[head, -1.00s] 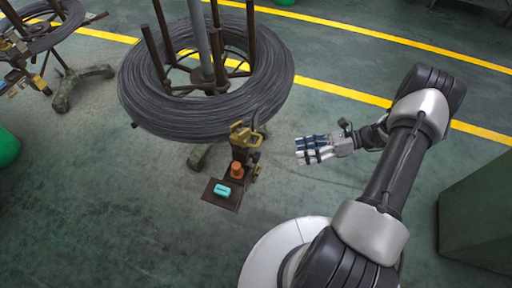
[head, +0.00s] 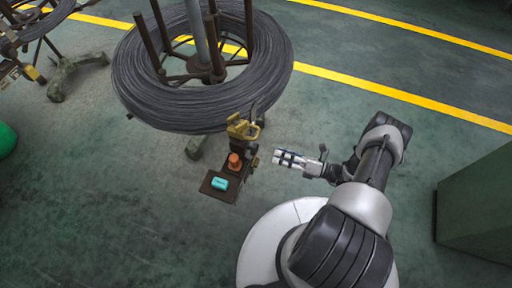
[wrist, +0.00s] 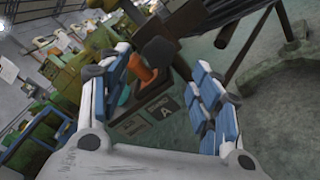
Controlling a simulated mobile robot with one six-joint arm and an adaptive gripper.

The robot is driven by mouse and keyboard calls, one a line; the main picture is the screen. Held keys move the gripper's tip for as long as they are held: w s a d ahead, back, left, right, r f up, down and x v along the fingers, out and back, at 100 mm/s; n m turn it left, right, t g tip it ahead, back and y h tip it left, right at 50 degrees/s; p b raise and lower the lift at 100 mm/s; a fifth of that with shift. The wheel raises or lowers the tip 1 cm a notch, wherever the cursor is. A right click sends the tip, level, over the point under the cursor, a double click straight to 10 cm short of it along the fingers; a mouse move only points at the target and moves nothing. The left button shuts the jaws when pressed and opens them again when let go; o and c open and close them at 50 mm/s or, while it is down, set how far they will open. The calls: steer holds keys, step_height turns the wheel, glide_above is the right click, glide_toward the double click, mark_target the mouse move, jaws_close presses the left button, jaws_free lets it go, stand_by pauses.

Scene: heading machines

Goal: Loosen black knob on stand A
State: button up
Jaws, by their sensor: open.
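My gripper (head: 277,157) is open and empty, to the right of the small stand (head: 219,193) and apart from it. In the wrist view its blue-padded fingers (wrist: 162,62) are spread to either side of the stand's parts. A dark rounded knob (wrist: 160,51) shows between the fingertips, beyond them. Below it a dark plate carries a label with the letter A (wrist: 167,113). In the head view the black knob cannot be made out clearly near the stand's yellow bracket (head: 241,129).
A green cabinet (head: 480,205) is at right. The floor left of the stand is clear.

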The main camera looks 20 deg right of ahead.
mark_target(256, 148)
steer(key=b+x, duration=0.1)
steer(key=x, duration=0.9)
steer(key=shift+w+a, duration=0.1)
steer(key=shift+a, duration=0.05)
steer(key=c, duration=1.1)
